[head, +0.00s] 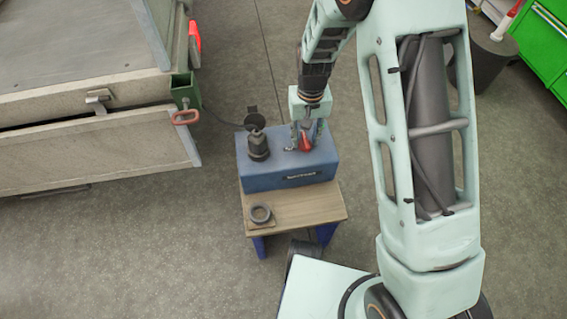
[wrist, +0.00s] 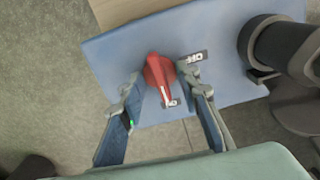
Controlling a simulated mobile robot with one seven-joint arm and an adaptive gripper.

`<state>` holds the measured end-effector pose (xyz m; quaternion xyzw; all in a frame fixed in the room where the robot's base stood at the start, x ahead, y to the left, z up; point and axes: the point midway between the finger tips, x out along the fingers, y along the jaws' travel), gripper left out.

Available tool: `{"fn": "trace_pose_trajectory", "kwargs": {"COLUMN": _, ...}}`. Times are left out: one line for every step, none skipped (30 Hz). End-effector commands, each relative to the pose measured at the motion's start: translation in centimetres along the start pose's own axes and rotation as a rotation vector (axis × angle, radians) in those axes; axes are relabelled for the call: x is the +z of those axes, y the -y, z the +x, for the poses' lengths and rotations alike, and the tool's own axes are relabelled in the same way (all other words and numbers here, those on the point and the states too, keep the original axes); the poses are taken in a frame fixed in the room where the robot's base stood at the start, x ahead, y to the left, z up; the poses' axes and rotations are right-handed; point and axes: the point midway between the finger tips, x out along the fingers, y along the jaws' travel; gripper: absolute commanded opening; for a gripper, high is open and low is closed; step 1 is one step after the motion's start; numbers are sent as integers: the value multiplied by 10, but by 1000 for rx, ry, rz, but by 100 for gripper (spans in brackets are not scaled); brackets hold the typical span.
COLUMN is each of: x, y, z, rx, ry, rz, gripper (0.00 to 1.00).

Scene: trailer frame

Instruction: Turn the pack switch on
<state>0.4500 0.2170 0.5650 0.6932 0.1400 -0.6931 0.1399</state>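The pack (head: 285,165) is a blue box on a small wooden-topped stand; its blue top also fills much of the wrist view (wrist: 110,55). The pack switch is a red rotary handle (wrist: 157,72) on that top, also seen in the head view (head: 305,142). Its narrow end points toward the bottom of the wrist view, over a partly covered label (wrist: 173,103). Another label, apparently OFF (wrist: 193,57), lies to the right of the handle. My gripper (wrist: 162,80) is open, with one finger on each side of the handle and visible gaps between.
A dark connector with a raised cap (head: 257,143) stands on the pack left of the switch and shows at right in the wrist view (wrist: 280,45). The trailer (head: 85,150) is at left; floor between is clear.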

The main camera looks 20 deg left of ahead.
Motion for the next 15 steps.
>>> {"fn": "trace_pose_trajectory", "kwargs": {"x": 0, "y": 0, "z": 0, "rx": 0, "ry": 0, "rz": 0, "gripper": 30}}
{"fn": "trace_pose_trajectory", "kwargs": {"x": 0, "y": 0, "z": 0, "rx": 0, "ry": 0, "rz": -1, "gripper": 30}}
{"fn": "trace_pose_trajectory", "kwargs": {"x": 0, "y": 0, "z": 0, "rx": 0, "ry": 0, "rz": -1, "gripper": 30}}
{"fn": "trace_pose_trajectory", "kwargs": {"x": 0, "y": 0, "z": 0, "rx": 0, "ry": 0, "rz": -1, "gripper": 30}}
{"fn": "trace_pose_trajectory", "kwargs": {"x": 0, "y": 0, "z": -1, "rx": 0, "ry": 0, "rz": -1, "gripper": 30}}
{"fn": "trace_pose_trajectory", "kwargs": {"x": 0, "y": 0, "z": -2, "rx": 0, "ry": 0, "rz": -1, "gripper": 30}}
{"fn": "trace_pose_trajectory", "kwargs": {"x": 0, "y": 0, "z": -3, "rx": 0, "ry": 0, "rz": -1, "gripper": 30}}
{"fn": "trace_pose_trajectory", "kwargs": {"x": 0, "y": 0, "z": -4, "rx": 0, "ry": 0, "rz": -1, "gripper": 30}}
{"fn": "trace_pose_trajectory", "kwargs": {"x": 0, "y": 0, "z": -7, "rx": 0, "ry": -1, "rz": -1, "gripper": 30}}
{"fn": "trace_pose_trajectory", "kwargs": {"x": 0, "y": 0, "z": -9, "rx": 0, "ry": -1, "rz": -1, "gripper": 30}}
{"fn": "trace_pose_trajectory", "kwargs": {"x": 0, "y": 0, "z": -12, "rx": 0, "ry": -1, "rz": -1, "gripper": 30}}
{"fn": "trace_pose_trajectory", "kwargs": {"x": 0, "y": 0, "z": -15, "rx": 0, "ry": -1, "rz": -1, "gripper": 30}}
{"fn": "trace_pose_trajectory", "kwargs": {"x": 0, "y": 0, "z": -18, "rx": 0, "ry": -1, "rz": -1, "gripper": 30}}
{"fn": "trace_pose_trajectory", "kwargs": {"x": 0, "y": 0, "z": -21, "rx": 0, "ry": -1, "rz": -1, "gripper": 30}}
{"fn": "trace_pose_trajectory", "kwargs": {"x": 0, "y": 0, "z": -24, "rx": 0, "ry": -1, "rz": -1, "gripper": 30}}
